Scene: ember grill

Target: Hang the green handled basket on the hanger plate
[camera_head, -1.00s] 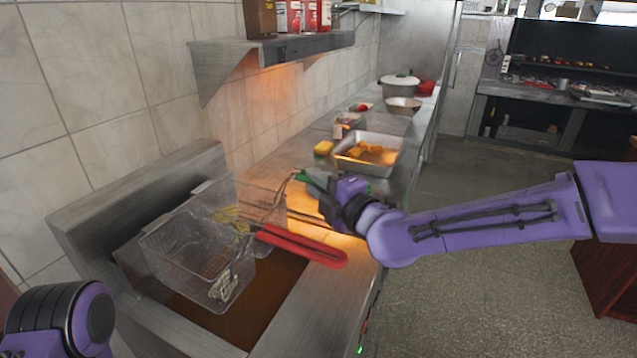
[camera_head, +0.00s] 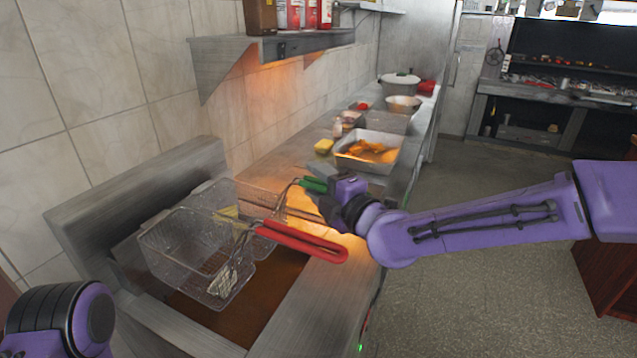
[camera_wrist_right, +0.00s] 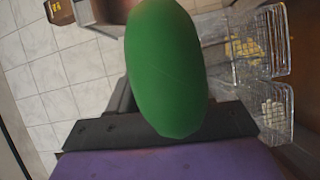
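My right gripper (camera_head: 322,187) is shut on the green handle (camera_head: 313,185) of the rear wire basket (camera_head: 262,196). In the right wrist view the green handle (camera_wrist_right: 165,65) stands large against the gripper. The green handled basket is over the fryer, behind a second basket (camera_head: 190,250) with a red handle (camera_head: 300,242), which partly hides it. I cannot tell whether the two baskets touch. An upright steel panel (camera_head: 135,190) stands behind the fryer at the wall; it may be the hanger plate. My left arm shows at the lower left, but its gripper is out of view.
The fryer well (camera_head: 265,290) holds brown oil. A wall shelf (camera_head: 270,45) with boxes hangs above. The floor at right is clear.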

